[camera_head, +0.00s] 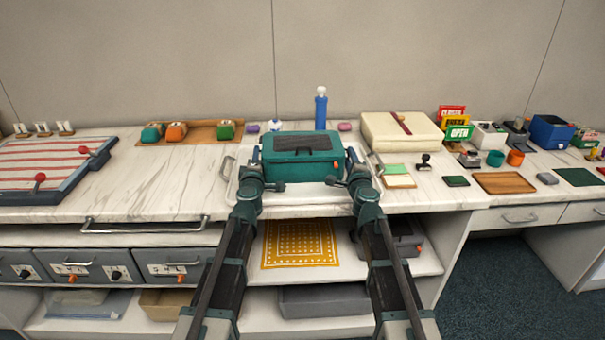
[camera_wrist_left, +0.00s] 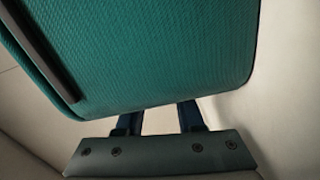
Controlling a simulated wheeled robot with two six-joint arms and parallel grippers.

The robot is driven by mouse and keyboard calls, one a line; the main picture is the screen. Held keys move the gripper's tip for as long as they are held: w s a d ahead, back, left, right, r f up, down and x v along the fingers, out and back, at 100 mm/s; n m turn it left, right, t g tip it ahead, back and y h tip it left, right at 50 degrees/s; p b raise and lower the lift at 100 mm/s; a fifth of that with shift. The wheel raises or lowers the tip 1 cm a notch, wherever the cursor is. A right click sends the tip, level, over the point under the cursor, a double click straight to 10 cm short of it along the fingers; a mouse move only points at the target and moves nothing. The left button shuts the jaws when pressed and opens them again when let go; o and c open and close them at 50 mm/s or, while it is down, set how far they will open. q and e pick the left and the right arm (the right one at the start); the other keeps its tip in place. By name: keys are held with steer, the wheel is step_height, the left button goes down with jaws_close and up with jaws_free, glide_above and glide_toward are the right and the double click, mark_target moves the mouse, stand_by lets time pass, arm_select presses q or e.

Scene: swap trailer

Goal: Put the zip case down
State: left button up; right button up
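The zip case (camera_head: 302,172) is teal with a dark panel on its lid. It is upright, over a white tray (camera_head: 302,199) on the marble counter. I cannot tell whether its underside touches the tray. My left gripper (camera_head: 264,174) is at its front left corner, and my right gripper (camera_head: 347,174) is at its front right corner. The case fills the upper part of the left wrist view (camera_wrist_left: 165,50). There, the left gripper's two fingers (camera_wrist_left: 160,117) stand apart, their tips hidden behind the case. Neither grip on the case can be made out.
A blue bottle (camera_head: 321,110) stands behind the case. A cream box (camera_head: 400,131) with a red-brown strap is to the right, and a green-topped pad (camera_head: 397,171) lies before it. Bare counter (camera_head: 180,175) lies to the left. A shelf with a yellow patterned mat (camera_head: 300,244) is below.

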arm_select(q)
steer(key=o, duration=0.4)
steer(key=shift+s, duration=0.15)
steer(key=s, duration=0.7)
steer(key=shift+s+d, duration=0.3)
steer(key=shift+s, duration=0.1)
arm_select(e)
steer(key=o, duration=0.4)
arm_select(q)
steer(key=shift+w, duration=0.1)
